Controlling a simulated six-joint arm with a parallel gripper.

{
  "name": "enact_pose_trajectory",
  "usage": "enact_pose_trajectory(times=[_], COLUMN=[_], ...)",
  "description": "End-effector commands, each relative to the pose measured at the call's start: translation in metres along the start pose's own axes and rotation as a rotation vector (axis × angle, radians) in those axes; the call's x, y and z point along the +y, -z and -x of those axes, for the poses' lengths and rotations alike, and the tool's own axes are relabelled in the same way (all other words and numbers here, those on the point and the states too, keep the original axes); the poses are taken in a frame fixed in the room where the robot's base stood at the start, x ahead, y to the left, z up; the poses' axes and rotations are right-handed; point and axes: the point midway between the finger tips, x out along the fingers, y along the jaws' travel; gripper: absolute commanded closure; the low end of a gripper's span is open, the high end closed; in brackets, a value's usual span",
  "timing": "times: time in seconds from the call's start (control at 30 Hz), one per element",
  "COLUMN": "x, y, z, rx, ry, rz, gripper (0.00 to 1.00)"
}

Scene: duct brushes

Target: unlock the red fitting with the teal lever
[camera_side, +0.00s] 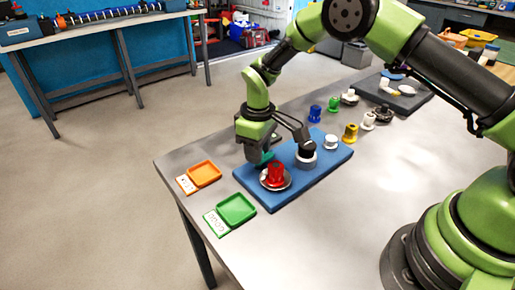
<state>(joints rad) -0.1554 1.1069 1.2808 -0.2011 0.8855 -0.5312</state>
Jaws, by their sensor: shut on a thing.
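The red fitting (275,172) stands upright in a round pale seat at the near left end of the blue board (322,171). The teal lever (262,158) shows just behind the fitting, partly hidden by my gripper. My gripper (259,156) points down over the far edge of the board and is shut on the teal lever. The fingertips are small and partly hidden, so the exact grip is hard to see. I cannot tell whether the lever touches the fitting.
A black-topped fitting (307,150) and a white one (331,142) stand on the board. An orange tray (205,174) and a green tray (237,209) lie left. The table's right front is clear.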

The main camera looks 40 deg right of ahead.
Motion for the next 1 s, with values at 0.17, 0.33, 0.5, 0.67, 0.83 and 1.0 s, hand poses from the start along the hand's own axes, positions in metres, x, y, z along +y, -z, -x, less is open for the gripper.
enact_pose_trajectory(times=[0.17, 0.33, 0.5, 0.67, 0.83, 1.0], x=[0.0, 0.0, 0.0, 0.0, 0.0, 0.0], y=[0.0, 0.0, 0.0, 0.0, 0.0, 0.001], z=[0.001, 0.001, 0.001, 0.001, 0.001, 0.016], rx=[-0.003, -0.003, -0.003, -0.002, -0.001, 0.003], ry=[0.002, 0.002, 0.001, 0.001, 0.0, -0.001], rz=[0.018, 0.02, 0.019, 0.019, 0.02, 0.02], gripper=[0.95, 0.95, 0.95, 0.6, 0.6, 0.6])
